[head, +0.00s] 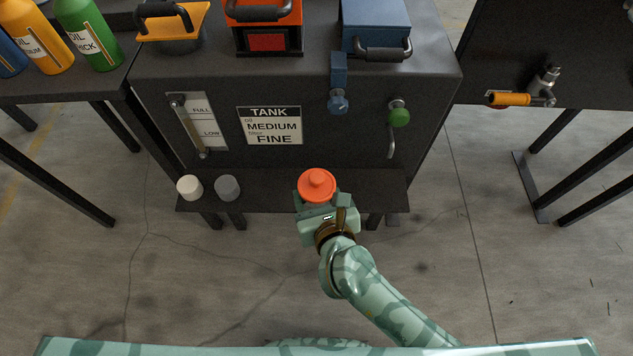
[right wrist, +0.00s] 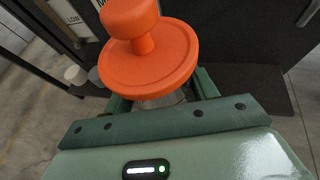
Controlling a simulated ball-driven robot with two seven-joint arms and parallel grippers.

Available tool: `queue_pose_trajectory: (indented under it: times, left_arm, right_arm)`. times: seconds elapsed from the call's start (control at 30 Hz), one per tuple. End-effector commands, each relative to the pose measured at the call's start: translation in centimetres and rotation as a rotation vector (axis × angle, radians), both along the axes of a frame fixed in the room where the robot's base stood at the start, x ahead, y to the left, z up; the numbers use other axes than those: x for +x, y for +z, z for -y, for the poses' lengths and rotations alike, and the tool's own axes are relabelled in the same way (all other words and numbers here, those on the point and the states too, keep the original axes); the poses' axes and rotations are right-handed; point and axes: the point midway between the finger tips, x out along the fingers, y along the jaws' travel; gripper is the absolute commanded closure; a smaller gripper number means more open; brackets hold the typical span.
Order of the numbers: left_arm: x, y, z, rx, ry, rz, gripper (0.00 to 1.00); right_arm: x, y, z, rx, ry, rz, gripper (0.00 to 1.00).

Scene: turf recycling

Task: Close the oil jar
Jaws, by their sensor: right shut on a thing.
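An orange round lid (head: 317,185) with a raised knob shows at the front of the low shelf, and large in the right wrist view (right wrist: 150,70). Under it, between my fingers, is a pale, see-through body that looks like the oil jar (right wrist: 162,101), mostly hidden by the lid. My right gripper (head: 318,200) is shut on this body, with a finger on each side just below the lid's rim. The lid looks level above the fingers; whether it is seated on the jar is hidden. My left gripper is not in view.
A white cup-like piece (head: 190,187) and a grey one (head: 228,187) stand left on the shelf (head: 270,200). Oil bottles (head: 94,38) stand at upper left.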

Motion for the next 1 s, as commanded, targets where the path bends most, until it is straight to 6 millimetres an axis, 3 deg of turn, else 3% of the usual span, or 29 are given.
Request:
queue_pose_trajectory:
  times: [0.03, 0.2, 0.4, 0.87, 1.0]
  left_arm:
    - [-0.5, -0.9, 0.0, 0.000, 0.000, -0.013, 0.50]
    - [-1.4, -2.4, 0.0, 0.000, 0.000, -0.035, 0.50]
    - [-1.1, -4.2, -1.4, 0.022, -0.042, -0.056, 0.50]
    - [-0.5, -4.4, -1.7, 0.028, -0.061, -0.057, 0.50]
    - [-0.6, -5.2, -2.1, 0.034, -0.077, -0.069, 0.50]
  right_arm:
    - [1.4, -1.2, 0.0, -0.001, -0.001, -0.001, 0.83]
    - [5.6, -3.2, 0.0, 0.001, -0.002, -0.003, 0.83]
    - [8.2, -6.8, -0.1, 0.001, 0.000, -0.004, 0.83]
    - [9.3, -7.2, -0.1, 0.001, 0.000, 0.001, 0.83]
    - [10.2, -8.9, -0.1, 0.001, -0.001, -0.004, 0.83]
